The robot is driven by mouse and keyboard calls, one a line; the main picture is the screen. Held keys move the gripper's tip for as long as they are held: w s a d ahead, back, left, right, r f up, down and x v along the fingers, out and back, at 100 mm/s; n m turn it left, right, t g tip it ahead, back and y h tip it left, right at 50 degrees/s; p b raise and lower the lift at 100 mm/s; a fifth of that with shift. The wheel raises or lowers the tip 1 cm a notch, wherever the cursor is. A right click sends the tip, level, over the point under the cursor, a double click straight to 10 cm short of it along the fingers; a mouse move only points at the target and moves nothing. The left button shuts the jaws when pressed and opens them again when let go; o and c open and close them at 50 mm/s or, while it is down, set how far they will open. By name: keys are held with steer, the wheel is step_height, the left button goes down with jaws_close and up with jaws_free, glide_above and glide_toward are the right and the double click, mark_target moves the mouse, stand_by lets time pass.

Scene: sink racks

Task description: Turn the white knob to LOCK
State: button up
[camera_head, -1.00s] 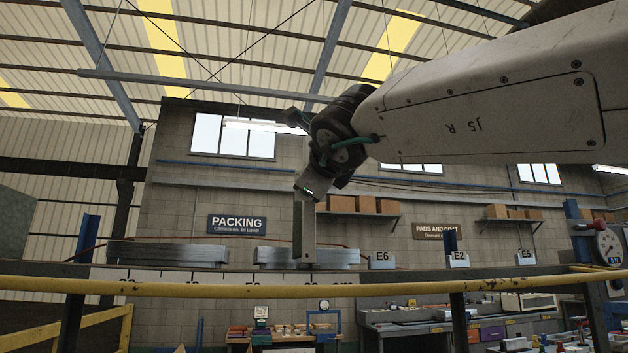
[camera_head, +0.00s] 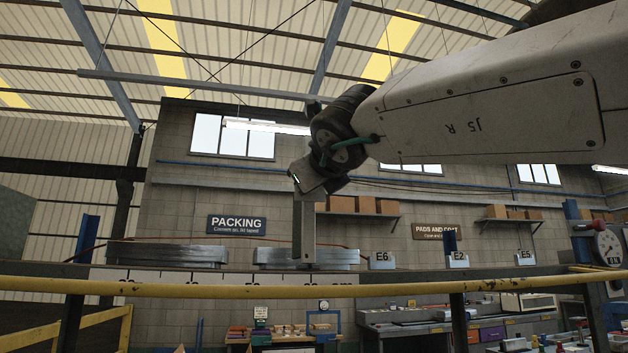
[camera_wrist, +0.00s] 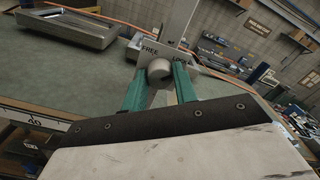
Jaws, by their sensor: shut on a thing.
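The knob (camera_wrist: 159,70) is a pale, rounded piece in the middle of the wrist view. It sits on a grey upright plate (camera_wrist: 178,22) with FREE printed to its left and LOCK to its right. My gripper (camera_wrist: 160,80) has two green fingers, one on each side of the knob, and is shut on it. A pointer mark on the knob cannot be made out. In the head view the plate (camera_head: 304,232) stands on the bench below my wrist. The knob is not discernible there.
A shallow metal tray (camera_wrist: 75,28) lies on the bench to the left of the plate. In the head view, metal trays (camera_head: 168,254) sit along the bench, and a yellow rail (camera_head: 230,290) runs across its front. Small signs such as E6 (camera_head: 381,260) stand to the right.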

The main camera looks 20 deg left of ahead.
steer(key=shift+f, duration=0.1)
steer(key=o, duration=1)
steer(key=shift+c, duration=0.2)
steer(key=shift+s, duration=0.1)
steer(key=v, duration=0.7)
steer(key=shift+s+d, duration=0.2)
steer(key=shift+d, duration=0.05)
